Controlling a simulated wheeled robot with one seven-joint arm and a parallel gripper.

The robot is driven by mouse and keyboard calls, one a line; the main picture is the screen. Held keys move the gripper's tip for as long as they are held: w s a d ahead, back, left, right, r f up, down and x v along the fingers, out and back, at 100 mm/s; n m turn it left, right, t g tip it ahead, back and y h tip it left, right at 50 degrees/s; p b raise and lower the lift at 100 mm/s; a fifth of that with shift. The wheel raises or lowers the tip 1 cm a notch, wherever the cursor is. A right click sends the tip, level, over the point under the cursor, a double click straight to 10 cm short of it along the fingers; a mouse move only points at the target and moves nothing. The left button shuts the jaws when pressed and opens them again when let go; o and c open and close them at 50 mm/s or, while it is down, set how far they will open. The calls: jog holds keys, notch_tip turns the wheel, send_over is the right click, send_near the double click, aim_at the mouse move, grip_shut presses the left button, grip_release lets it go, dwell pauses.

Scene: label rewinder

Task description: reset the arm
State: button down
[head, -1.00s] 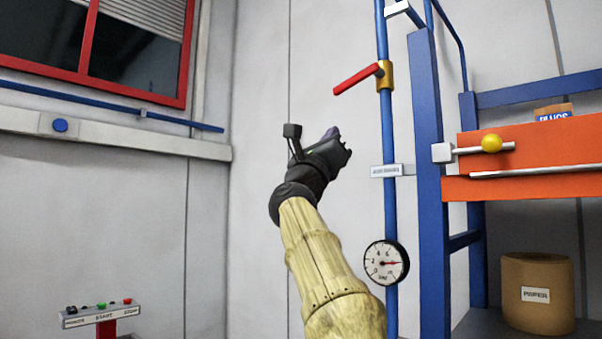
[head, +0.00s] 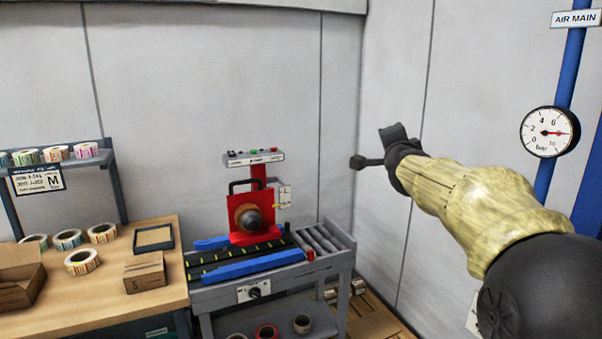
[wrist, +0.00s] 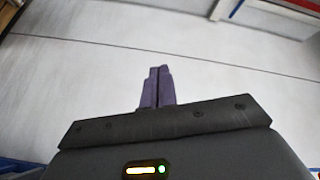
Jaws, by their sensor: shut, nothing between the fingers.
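My arm reaches in from the right in the head view, with its dark wrist end turned away toward the wall. The gripper's fingers are hidden in the head view. In the wrist view my gripper (wrist: 157,88) shows two purple fingers pressed together with nothing between them. Beyond them is only pale wall, and the gripper touches nothing there.
The red label rewinder (head: 255,213) stands on a grey cart (head: 330,262) left of my arm. A wooden table (head: 150,290) with label rolls (head: 83,262) and a small box (head: 145,272) is at the left. A pressure gauge (head: 549,132) on a blue pipe (head: 570,75) is at the right.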

jog(key=s+a+f+n+g+y, duration=0.1)
jog(key=s+a+f+n+g, duration=0.2)
jog(key=f, duration=0.5)
jog(key=s+f+n+g+y+p, duration=0.1)
jog(key=s+f+n+g, duration=0.15)
jog(key=s+f, duration=0.4)
jog(key=s+a+f+n+g+y, duration=0.1)
jog(key=s+a+f+n+g, duration=0.15)
jog(key=f, duration=0.65)
jog(key=s+f+n+g, duration=0.3)
jog(key=s+f, duration=0.4)
jog(key=s, duration=0.3)
jog(key=s+f+n+g+p, duration=0.1)
jog(key=s+f+n+g, duration=0.3)
jog(key=s+f, duration=0.3)
jog(key=s, duration=0.3)
jog(key=shift+s+d+f+h, duration=0.2)
jog(key=shift+s+h, duration=0.05)
jog(key=shift+h, duration=0.05)
jog(key=shift+w, duration=0.1)
